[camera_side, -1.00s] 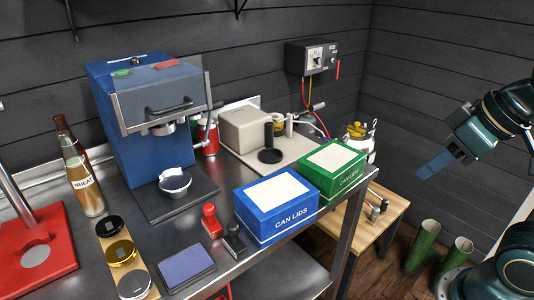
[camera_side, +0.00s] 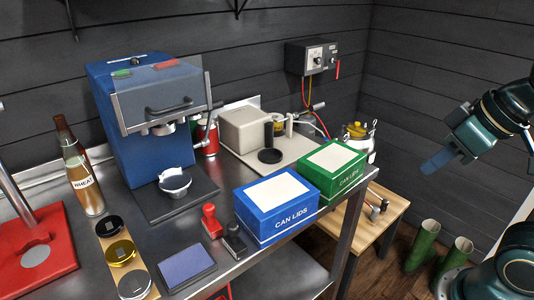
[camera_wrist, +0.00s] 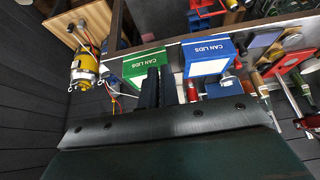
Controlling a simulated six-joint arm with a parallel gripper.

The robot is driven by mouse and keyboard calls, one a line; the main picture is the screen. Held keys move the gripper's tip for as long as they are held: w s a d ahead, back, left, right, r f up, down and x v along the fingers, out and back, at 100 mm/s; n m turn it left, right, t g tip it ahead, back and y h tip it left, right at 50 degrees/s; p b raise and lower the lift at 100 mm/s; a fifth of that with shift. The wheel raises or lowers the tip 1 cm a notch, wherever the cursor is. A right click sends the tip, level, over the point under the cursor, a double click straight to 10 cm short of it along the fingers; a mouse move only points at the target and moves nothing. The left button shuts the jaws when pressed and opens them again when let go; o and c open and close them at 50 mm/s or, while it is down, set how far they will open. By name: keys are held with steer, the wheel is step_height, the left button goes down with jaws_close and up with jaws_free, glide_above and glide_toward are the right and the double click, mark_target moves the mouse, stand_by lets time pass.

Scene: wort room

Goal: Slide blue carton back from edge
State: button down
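The blue carton (camera_side: 268,222), lettered CAN LIDS with a white top panel, stands upright at the front edge of the steel table (camera_side: 196,284). Its front face is at or slightly past that edge; the exact overhang is hard to tell. It also shows in the wrist view (camera_wrist: 207,49), right of my fingers. My gripper (camera_side: 437,162) hangs in the air right of the table, apart from the carton and touching nothing. In the wrist view its dark fingers (camera_wrist: 158,88) look closed together, with nothing seen between them.
A green CAN LIDS carton (camera_side: 346,180) stands close beside the blue one, on its right. A red stamp (camera_side: 211,222) and a black stamp (camera_side: 234,241) stand to its left. Behind are a beige machine (camera_side: 243,130) and a blue machine (camera_side: 150,120). A wooden side table (camera_side: 390,207) stands lower right.

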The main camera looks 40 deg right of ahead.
steer(key=g, duration=0.6)
glide_toward(297, 221)
steer(key=s+a+r, duration=0.1)
steer(key=s+r, duration=0.1)
steer(key=s, duration=0.4)
steer(key=shift+w+a+f, duration=0.1)
steer(key=shift+w+a, duration=0.05)
steer(key=shift+w, duration=0.05)
steer(key=shift+f, duration=0.2)
steer(key=shift+w+f, duration=0.65)
steer(key=shift+f, duration=0.95)
steer(key=shift+w+f, duration=0.65)
steer(key=shift+f, duration=0.95)
steer(key=shift+w+f, duration=0.65)
steer(key=shift+f, duration=0.95)
steer(key=shift+w, duration=0.15)
